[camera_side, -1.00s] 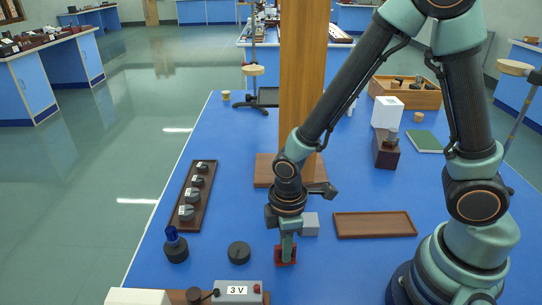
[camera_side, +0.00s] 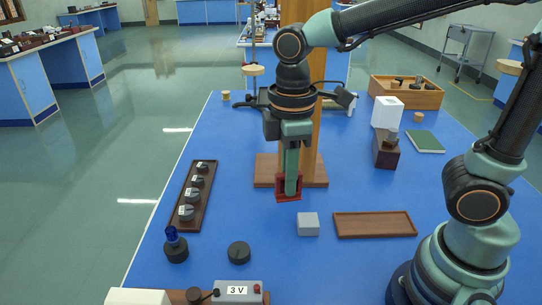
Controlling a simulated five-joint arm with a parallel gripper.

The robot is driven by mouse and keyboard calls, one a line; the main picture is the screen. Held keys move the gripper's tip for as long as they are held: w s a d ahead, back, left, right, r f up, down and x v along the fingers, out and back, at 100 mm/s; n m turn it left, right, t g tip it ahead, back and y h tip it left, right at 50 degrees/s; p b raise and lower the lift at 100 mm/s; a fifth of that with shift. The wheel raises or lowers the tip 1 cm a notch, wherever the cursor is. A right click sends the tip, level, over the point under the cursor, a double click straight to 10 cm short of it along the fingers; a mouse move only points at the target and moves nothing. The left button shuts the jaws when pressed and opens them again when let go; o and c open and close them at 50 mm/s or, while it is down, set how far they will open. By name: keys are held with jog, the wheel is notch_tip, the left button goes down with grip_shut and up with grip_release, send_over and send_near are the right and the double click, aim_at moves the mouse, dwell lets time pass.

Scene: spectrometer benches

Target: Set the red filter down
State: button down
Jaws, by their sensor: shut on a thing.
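The red filter (camera_side: 289,197) is a small red square frame. My gripper (camera_side: 290,186) points straight down and is shut on it. The filter appears raised above the blue bench top, in front of the wooden post's base; its exact height is hard to judge. My fingers hide part of the filter.
A grey block (camera_side: 308,224) and an empty brown tray (camera_side: 374,225) lie to the right. A rack of dark weights (camera_side: 189,197), a blue-topped holder (camera_side: 175,246) and a dark disc (camera_side: 239,253) are left. The wooden post's base (camera_side: 265,170) is just behind. Blue bench (camera_side: 275,262) is bare in front.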

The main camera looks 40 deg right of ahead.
jog(key=d+m, duration=1.1)
jog(key=d, duration=2)
notch_tip(320, 180, down, 19)
jog(key=shift+f, duration=0.2)
jog(key=c, duration=1.2)
grip_release()
jog(key=shift+f, duration=0.15)
jog(key=o, duration=0.3)
